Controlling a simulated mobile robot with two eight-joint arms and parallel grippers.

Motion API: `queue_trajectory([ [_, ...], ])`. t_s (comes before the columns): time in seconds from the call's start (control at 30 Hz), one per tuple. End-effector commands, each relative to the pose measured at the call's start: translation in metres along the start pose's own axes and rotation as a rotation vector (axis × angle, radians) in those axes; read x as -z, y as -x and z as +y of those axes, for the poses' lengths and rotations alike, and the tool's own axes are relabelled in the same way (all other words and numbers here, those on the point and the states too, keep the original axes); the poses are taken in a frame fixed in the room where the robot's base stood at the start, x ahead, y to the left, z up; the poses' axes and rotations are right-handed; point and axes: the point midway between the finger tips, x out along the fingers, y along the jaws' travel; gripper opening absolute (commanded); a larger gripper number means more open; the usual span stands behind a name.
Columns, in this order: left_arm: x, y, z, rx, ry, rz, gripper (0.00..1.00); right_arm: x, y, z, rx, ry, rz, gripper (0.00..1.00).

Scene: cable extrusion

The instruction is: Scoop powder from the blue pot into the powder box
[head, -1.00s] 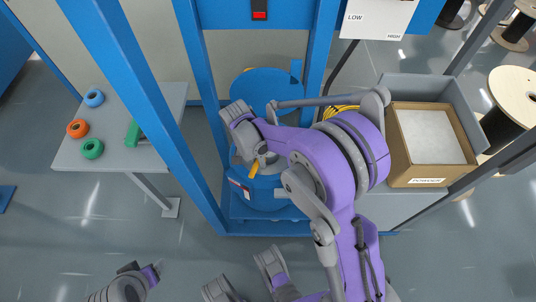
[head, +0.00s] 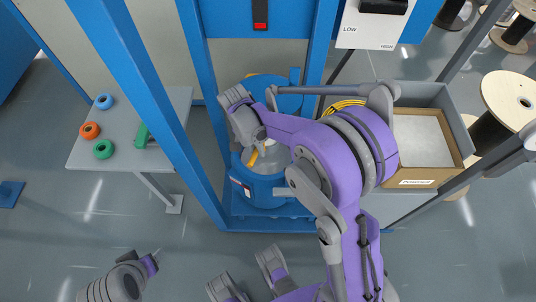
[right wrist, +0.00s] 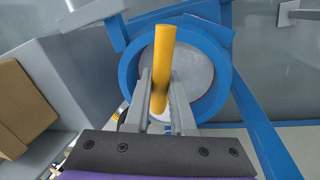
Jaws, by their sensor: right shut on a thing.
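The blue pot (head: 262,196) stands inside the blue frame, with whitish powder (head: 272,158) visible in its opening. My right gripper (head: 259,146) is over the pot and shut on the yellow handle of a scoop (head: 253,159). In the right wrist view, the yellow handle (right wrist: 163,60) rises between the two grey fingers (right wrist: 160,98), above the pot's blue rim (right wrist: 222,78). The scoop's bowl is hidden. The powder box (head: 450,165) is a brown carton at the right, with a pale surface inside.
Blue posts (head: 205,110) stand close on either side of the pot. A grey side table (head: 120,160) at the left holds coloured rings and a green object. A grey bin (head: 415,95) surrounds the carton's back. Cable spools (head: 505,95) stand at the far right.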

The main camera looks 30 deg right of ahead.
Motion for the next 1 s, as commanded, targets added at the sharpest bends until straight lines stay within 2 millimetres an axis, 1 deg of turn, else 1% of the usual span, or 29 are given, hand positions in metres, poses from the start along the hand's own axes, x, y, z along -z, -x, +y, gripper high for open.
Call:
queue_trajectory([
  [0.03,0.002,0.005,0.000,0.000,0.000,0.002,0.65,0.000,0.007,0.002,0.000,0.000,0.001,0.00],
  [0.53,0.015,0.029,0.000,0.000,0.000,0.010,0.65,0.001,0.045,0.011,0.000,0.000,0.001,0.00],
  [0.63,0.016,0.031,0.000,0.000,0.000,0.011,0.65,0.001,0.048,0.011,0.000,0.000,0.001,0.00],
  [1.0,0.015,0.030,0.000,0.000,0.000,0.011,0.65,0.001,0.047,0.011,0.000,0.000,0.000,0.00],
])
